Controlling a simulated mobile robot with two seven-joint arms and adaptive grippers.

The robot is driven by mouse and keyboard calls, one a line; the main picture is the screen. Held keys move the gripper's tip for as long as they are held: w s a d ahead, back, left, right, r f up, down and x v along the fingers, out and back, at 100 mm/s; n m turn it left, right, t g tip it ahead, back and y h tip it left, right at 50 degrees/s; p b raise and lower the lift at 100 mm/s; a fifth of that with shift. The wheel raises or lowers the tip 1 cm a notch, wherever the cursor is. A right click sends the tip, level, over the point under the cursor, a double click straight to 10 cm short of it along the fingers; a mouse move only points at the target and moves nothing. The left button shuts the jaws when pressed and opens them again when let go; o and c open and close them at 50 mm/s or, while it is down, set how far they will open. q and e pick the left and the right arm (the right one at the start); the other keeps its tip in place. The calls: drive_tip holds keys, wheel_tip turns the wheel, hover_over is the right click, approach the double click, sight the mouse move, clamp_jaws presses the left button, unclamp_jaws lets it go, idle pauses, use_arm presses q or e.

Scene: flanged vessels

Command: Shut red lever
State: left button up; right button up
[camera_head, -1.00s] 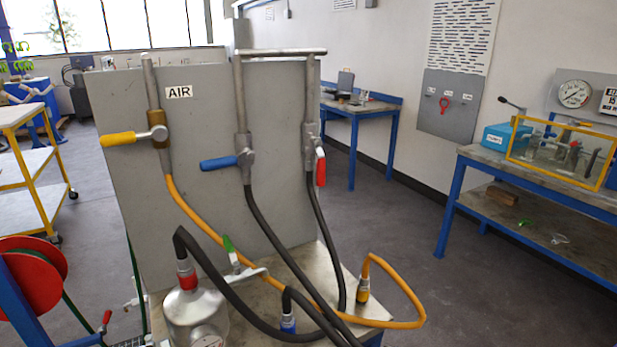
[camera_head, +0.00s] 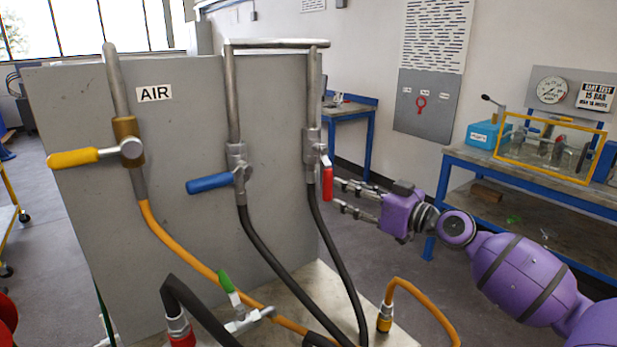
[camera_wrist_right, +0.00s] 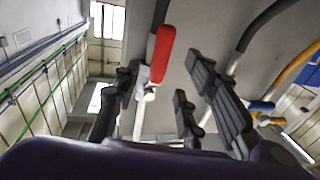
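The red lever (camera_head: 327,183) hangs down from the valve on the right-hand pipe of the grey panel (camera_head: 190,200). My right gripper (camera_head: 338,195) is open just to the right of the lever, its fingers pointing left toward it. In the right wrist view the red lever (camera_wrist_right: 162,54) appears between the two open finger sets (camera_wrist_right: 155,100), nearer the left one. I cannot tell whether any finger touches it. My left gripper is not in view.
A blue lever (camera_head: 211,184) and a yellow lever (camera_head: 75,158) stick out left from the other pipes. Hoses run down to the bench top, with a green-handled valve (camera_head: 227,282). A blue-framed bench (camera_head: 480,160) stands at the right behind my arm.

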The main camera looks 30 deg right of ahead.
sight(330, 182)
drive_tip(key=p+x, duration=0.1)
drive_tip(key=x, duration=0.5)
drive_tip(key=shift+w+a+r, duration=0.1)
drive_tip(key=shift+w, duration=0.5)
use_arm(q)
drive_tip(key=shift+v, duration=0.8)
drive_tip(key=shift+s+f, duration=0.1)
use_arm(e)
drive_tip(key=shift+a, duration=0.1)
drive_tip(key=shift+c, duration=0.4)
clamp_jaws()
